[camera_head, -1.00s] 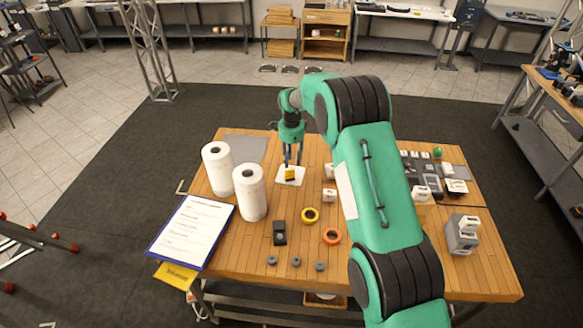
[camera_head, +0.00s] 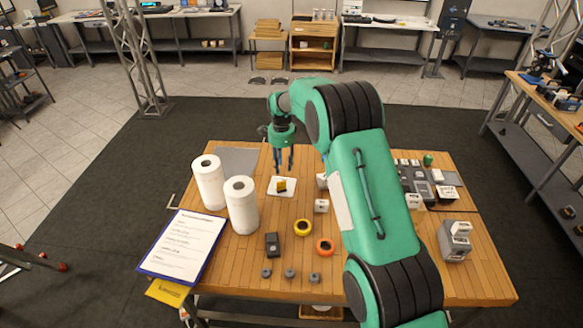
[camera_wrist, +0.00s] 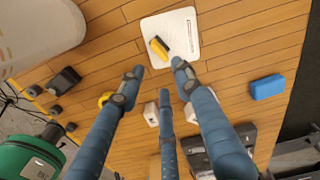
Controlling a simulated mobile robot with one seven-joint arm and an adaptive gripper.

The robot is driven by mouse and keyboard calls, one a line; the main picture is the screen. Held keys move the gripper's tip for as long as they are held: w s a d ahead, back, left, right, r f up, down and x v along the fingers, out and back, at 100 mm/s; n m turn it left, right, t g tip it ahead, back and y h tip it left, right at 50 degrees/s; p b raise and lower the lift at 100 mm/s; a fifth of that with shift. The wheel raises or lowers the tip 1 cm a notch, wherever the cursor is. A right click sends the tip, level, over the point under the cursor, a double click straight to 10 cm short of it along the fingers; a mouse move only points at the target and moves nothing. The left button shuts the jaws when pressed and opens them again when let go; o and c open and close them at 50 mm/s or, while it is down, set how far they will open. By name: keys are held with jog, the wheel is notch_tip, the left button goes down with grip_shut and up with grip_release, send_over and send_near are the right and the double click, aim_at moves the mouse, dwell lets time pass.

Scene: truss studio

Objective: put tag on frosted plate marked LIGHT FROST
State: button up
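A small yellow and dark tag (camera_head: 281,186) lies on a white plate (camera_head: 290,193) near the back middle of the wooden table. In the wrist view the tag (camera_wrist: 159,47) rests at a slant on the left part of the plate (camera_wrist: 182,23). Small print runs near the plate's right edge, too small to read. My gripper (camera_head: 284,170) hangs above the plate, apart from the tag. In the wrist view its fingers (camera_wrist: 159,76) are spread and empty.
Two white paper rolls (camera_head: 208,184) (camera_head: 242,207) stand left of the plate. A white block (camera_head: 321,206), yellow ring (camera_head: 303,228) and orange ring (camera_head: 325,246) lie in front. A blue block (camera_wrist: 268,87) shows in the wrist view. A clipboard (camera_head: 181,247) is at front left.

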jog(key=s+d+r+n, duration=0.1)
jog(key=s+d+r, duration=0.2)
jog(key=r, duration=0.4)
jog(key=s+d+r+n+t, duration=0.1)
jog(key=s+d+r, duration=0.1)
jog(key=d+r, duration=0.3)
jog(key=s+d+r+n, duration=0.1)
jog(key=s+d+r, duration=0.15)
jog(key=r, duration=0.55)
jog(key=s+d+r+n+t, duration=0.25)
jog(key=s+d+r, duration=0.65)
jog(key=s+r, duration=0.45)
jog(key=s+d+r+n, duration=0.2)
jog(key=s+d, duration=0.2)
jog(key=s, duration=0.4)
jog(key=s+d+r+n, duration=0.2)
jog(key=s+d+r, duration=0.1)
jog(key=s, duration=0.5)
jog(key=s+d+f+n+t, duration=0.1)
jog(key=s+d+f+n, duration=0.1)
jog(key=s, duration=0.7)
jog(key=s+d+f+n+t, duration=0.1)
jog(key=s+d+f+n, duration=0.1)
jog(key=s, duration=0.8)
jog(key=shift+s+d+f, duration=0.2)
jog(key=shift+s+d, duration=0.05)
jog(key=shift+d, duration=0.35)
